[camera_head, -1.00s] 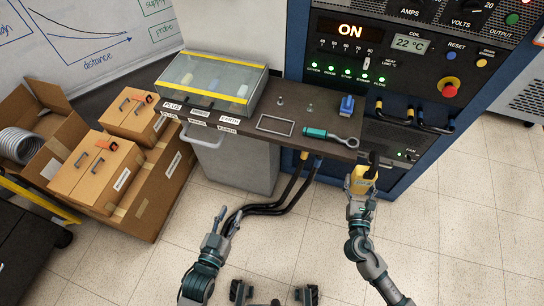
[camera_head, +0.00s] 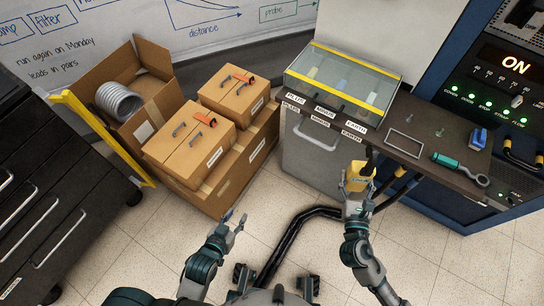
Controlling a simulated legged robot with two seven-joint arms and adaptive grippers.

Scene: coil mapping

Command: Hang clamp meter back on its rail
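The clamp meter (camera_head: 360,174) is a yellow body with a dark upper end. It stands roughly upright in my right gripper (camera_head: 357,196), in front of the bench's front edge and above the floor. My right gripper looks shut on its lower part; the fingers are partly hidden by the meter. My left gripper (camera_head: 235,219) is open and empty over the floor, left of the thick black cables. I cannot make out a rail for the meter in this view.
The bench (camera_head: 425,122) carries a glass-lidded case (camera_head: 343,78), a teal-handled tool (camera_head: 460,168) and a blue block (camera_head: 477,139). Cardboard boxes (camera_head: 205,150) stand left of it. A black drawer cabinet (camera_head: 60,200) is at far left. Black cables (camera_head: 290,240) cross the floor.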

